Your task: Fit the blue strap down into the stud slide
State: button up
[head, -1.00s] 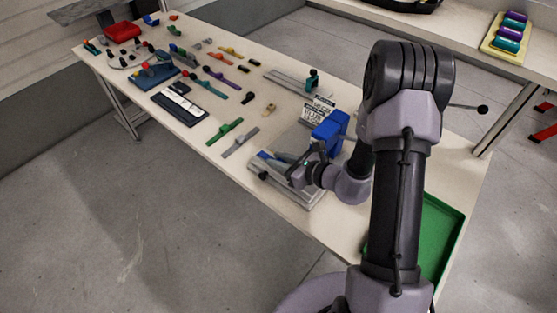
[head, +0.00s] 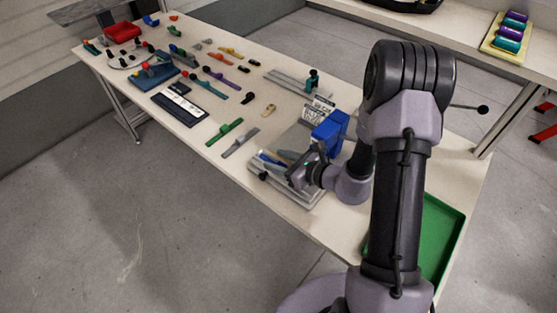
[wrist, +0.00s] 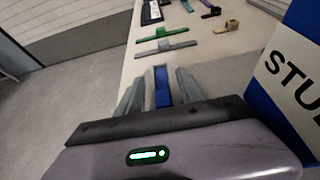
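The blue strap (wrist: 162,88) lies lengthwise between the two fingers of my gripper (wrist: 160,92) in the wrist view. Narrow gaps seem to show beside it, but I cannot tell whether the fingers touch it. In the head view my gripper (head: 283,158) is low over the grey stud slide fixture (head: 311,197) at the table's front edge. The strap's blue end (head: 268,157) shows beyond the fingers. My gripper hides much of the fixture, so I cannot tell how deep the strap sits.
A blue block with a white STUD label (wrist: 297,75) stands close on the right in the wrist view. A green strap (head: 225,131) and a grey strap (head: 240,142) lie to the left. A green tray (head: 437,240) is at right.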

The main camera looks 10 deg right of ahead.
jog(key=p+v, duration=0.4)
jog(key=v, duration=1.3)
jog(key=shift+s+d+p, duration=0.2)
jog(key=shift+p, duration=0.15)
jog(key=s+a+r+n+g, duration=0.3)
jog(key=a+r+n+g, duration=0.1)
jog(key=a+r+n, duration=0.3)
jog(key=s+a+r+n+g, duration=0.4)
jog(key=a+r+n, duration=0.2)
jog(key=a+n, duration=0.15)
jog(key=s+d+r+n+t+h, duration=0.1)
jog(key=s+r+n+t+h, duration=0.2)
jog(key=r+n, duration=0.6)
jog(key=s+n+h, duration=0.1)
jog(key=s+h, duration=0.1)
jog(key=shift+s+d+h, duration=0.3)
jog(key=shift+s+h, duration=0.05)
jog(key=shift+h, duration=0.05)
